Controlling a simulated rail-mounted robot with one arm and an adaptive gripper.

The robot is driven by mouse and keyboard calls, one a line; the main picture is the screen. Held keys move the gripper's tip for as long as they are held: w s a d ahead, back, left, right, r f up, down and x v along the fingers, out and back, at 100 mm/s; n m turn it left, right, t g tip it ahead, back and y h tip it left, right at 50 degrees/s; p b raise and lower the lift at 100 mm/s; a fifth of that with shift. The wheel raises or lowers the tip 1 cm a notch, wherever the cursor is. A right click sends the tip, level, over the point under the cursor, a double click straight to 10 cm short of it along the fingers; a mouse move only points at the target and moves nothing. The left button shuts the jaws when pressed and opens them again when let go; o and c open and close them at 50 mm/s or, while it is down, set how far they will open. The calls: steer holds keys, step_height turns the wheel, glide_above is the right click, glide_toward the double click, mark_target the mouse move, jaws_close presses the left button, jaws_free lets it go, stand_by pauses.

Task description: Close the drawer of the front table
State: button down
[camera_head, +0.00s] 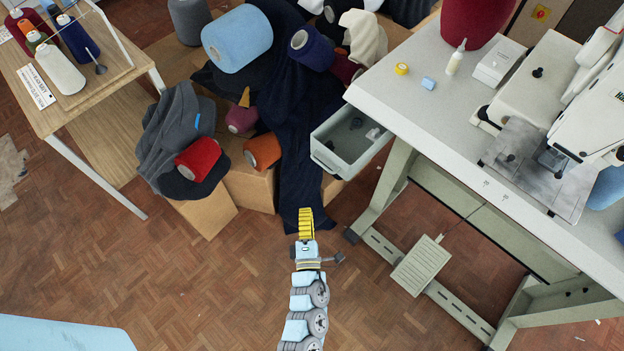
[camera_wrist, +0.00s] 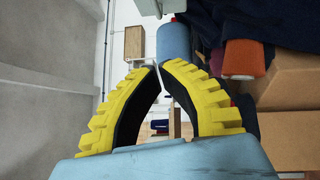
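The drawer (camera_head: 328,161) is a grey-green box pulled out from the left end of the front table (camera_head: 405,105), the sewing table with a pale top. A few small items lie inside it. My gripper (camera_head: 305,212) has yellow ribbed fingers and is below and left of the drawer in the head view, apart from it. In the wrist view my gripper (camera_wrist: 157,66) has its two curved fingertips almost together, with nothing held between them.
A sewing machine (camera_head: 570,90), a glue bottle (camera_head: 456,58) and a yellow roll (camera_head: 401,69) are on the table. Cardboard boxes (camera_head: 248,187), dark cloth (camera_head: 298,150) and yarn cones stand left of the drawer. A pedal (camera_head: 421,265) is under the table.

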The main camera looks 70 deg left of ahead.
steer(key=b, duration=0.2)
glide_toward(317, 162)
steer(key=s+a, duration=0.2)
steer(key=a, duration=0.3)
steer(key=w+a, duration=0.1)
steer(key=w+a+r, duration=0.1)
steer(key=w, duration=0.1)
steer(key=shift+w+r+b, duration=0.1)
steer(key=shift+w+b, duration=0.1)
steer(key=shift+b, duration=0.2)
steer(key=shift+w, duration=0.1)
steer(key=shift+w+a, duration=0.25)
steer(key=shift+w, duration=0.3)
steer(key=w+a+b, duration=0.1)
steer(key=w+a, duration=0.1)
steer(key=w, duration=0.4)
steer(key=w+a+b, duration=0.1)
steer(key=w+a, duration=0.2)
steer(key=w, duration=0.3)
steer(key=w+a+b, duration=0.2)
steer(key=w+a, duration=0.1)
steer(key=w, duration=0.3)
steer(key=shift+w+a, duration=0.15)
steer(key=shift+a, duration=0.1)
